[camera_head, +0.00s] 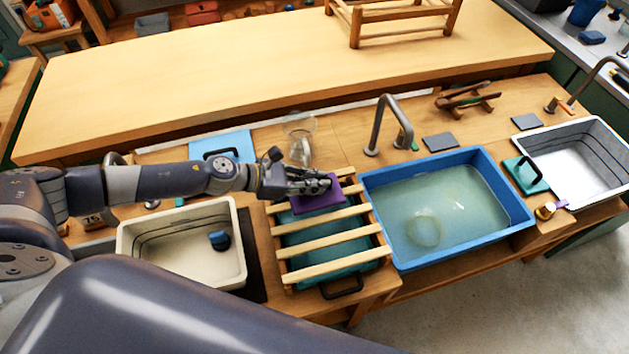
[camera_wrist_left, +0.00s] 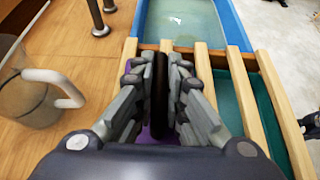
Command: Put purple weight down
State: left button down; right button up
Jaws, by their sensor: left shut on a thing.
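The purple weight (camera_head: 318,197) is a flat purple block at the far end of a slatted wooden rack (camera_head: 322,240). My left gripper (camera_head: 322,183) is over it, shut on its dark handle. In the left wrist view the fingers (camera_wrist_left: 161,85) close on the upright black handle (camera_wrist_left: 160,95), and a little purple (camera_wrist_left: 150,138) shows below them. The fingers hide much of the weight. I cannot tell whether it touches the slats or hangs just above them. My right gripper is not in view.
A teal board (camera_head: 360,262) lies under the slats. A blue tub of water (camera_head: 520,213) stands to the right, a cream basin (camera_head: 140,238) to the left. A clear jug (camera_head: 299,135) stands close behind the gripper; its handle shows in the left wrist view (camera_wrist_left: 60,78). Metal taps (camera_head: 378,122) rise behind.

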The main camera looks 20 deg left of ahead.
pick_arm(q)
jog(key=c, duration=1.6)
grip_release()
jog(key=shift+c, duration=0.2)
jog(key=shift+r, duration=0.15)
jog(key=shift+s+a, duration=0.15)
jog(key=shift+a, duration=0.05)
jog(key=b+v, duration=0.4)
jog(key=v, duration=0.7)
jog(key=shift+r, duration=0.2)
jog(key=shift+s+a, duration=0.1)
